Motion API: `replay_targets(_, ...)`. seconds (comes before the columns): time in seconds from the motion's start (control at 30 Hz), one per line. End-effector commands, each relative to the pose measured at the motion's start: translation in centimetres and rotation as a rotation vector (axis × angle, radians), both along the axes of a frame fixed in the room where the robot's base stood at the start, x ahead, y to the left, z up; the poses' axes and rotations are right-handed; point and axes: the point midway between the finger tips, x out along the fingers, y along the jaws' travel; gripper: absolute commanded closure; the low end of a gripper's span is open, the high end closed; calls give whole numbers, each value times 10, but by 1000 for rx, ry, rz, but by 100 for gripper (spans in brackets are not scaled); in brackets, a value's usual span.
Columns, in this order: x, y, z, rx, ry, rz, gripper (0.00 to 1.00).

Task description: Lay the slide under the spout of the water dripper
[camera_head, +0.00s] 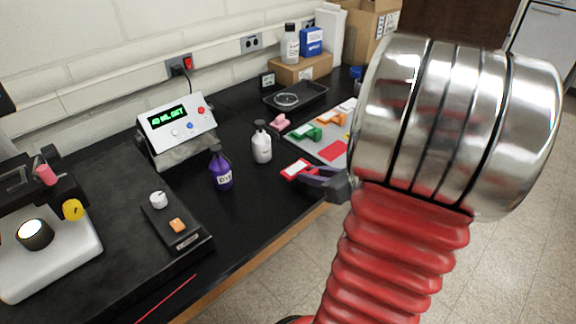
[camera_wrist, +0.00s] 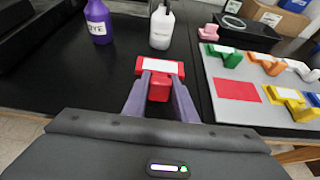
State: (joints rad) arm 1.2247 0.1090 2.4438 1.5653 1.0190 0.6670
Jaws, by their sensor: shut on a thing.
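My gripper (camera_head: 318,177) has purple fingers and is shut on a red slide holder with a white face, the slide (camera_head: 295,169). In the wrist view the slide (camera_wrist: 160,66) sits between the fingertips (camera_wrist: 159,84), held level near the bench top. The white bottle (camera_head: 262,146), which appears to be the water dripper, stands upright beyond the slide and also shows in the wrist view (camera_wrist: 162,27). Its spout is hard to make out. The slide is apart from the bottle, on the near side of it.
A purple bottle marked DYE (camera_head: 221,171) stands left of the white one. A grey mat (camera_wrist: 221,91) with green, orange, yellow and blue holders and a bare red patch (camera_wrist: 237,91) lies right. A pink piece (camera_head: 279,121) lies behind. Black bench between slide and bottles is clear.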

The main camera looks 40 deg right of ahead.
Motion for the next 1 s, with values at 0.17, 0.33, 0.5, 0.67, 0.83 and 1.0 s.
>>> replay_targets(0.17,27,2,0,0,0,4,97)
replay_targets(0.33,53,2,0,-1,0,6,97)
replay_targets(0.5,79,3,0,0,0,4,97)
replay_targets(0.67,91,3,0,1,0,2,97)
replay_targets(0.83,92,2,0,0,0,1,97)
replay_targets(1.0,93,2,0,0,0,1,97)
